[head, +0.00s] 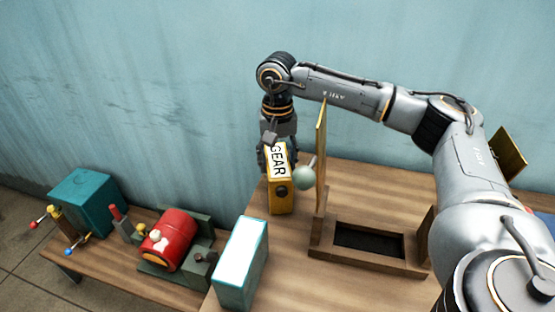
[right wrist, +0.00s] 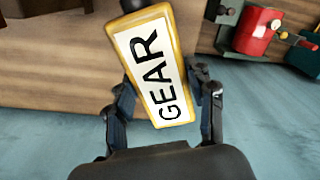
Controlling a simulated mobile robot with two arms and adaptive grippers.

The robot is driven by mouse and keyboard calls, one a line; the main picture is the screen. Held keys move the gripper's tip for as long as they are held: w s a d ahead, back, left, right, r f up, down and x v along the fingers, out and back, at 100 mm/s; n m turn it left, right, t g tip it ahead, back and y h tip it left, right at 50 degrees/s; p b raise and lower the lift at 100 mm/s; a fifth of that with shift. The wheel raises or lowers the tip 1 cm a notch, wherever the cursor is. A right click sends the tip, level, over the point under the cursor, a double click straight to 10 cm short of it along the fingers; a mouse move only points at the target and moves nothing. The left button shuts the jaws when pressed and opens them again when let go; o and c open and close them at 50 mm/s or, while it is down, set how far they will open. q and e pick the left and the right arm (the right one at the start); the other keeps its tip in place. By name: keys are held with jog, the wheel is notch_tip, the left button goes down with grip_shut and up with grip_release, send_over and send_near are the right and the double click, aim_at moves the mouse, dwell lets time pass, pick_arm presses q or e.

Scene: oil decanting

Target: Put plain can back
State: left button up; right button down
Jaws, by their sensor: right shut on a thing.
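A teal can (head: 240,265) with a blank white face stands at the front left of the wooden table. A yellow can (head: 281,197) with a white label reading GEAR is in my right gripper (head: 277,150), near the table's back left edge. In the right wrist view the yellow can (right wrist: 155,65) sits between the two fingers of the right gripper (right wrist: 165,125), which are shut on it. Whether its base touches the table I cannot tell. My left gripper is not in view.
A wooden frame (head: 325,253) with a dark opening lies right of the cans; an upright panel (head: 320,150) and a pale green knob (head: 304,178) stand close beside the yellow can. A lower bench at left holds a red drum (head: 172,240) and a teal box (head: 88,200).

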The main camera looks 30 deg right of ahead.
jog(key=shift+f, duration=0.1)
jog(key=shift+c, duration=2.4)
grip_release()
notch_tip(320, 180, up, 12)
jog(key=b, duration=0.1)
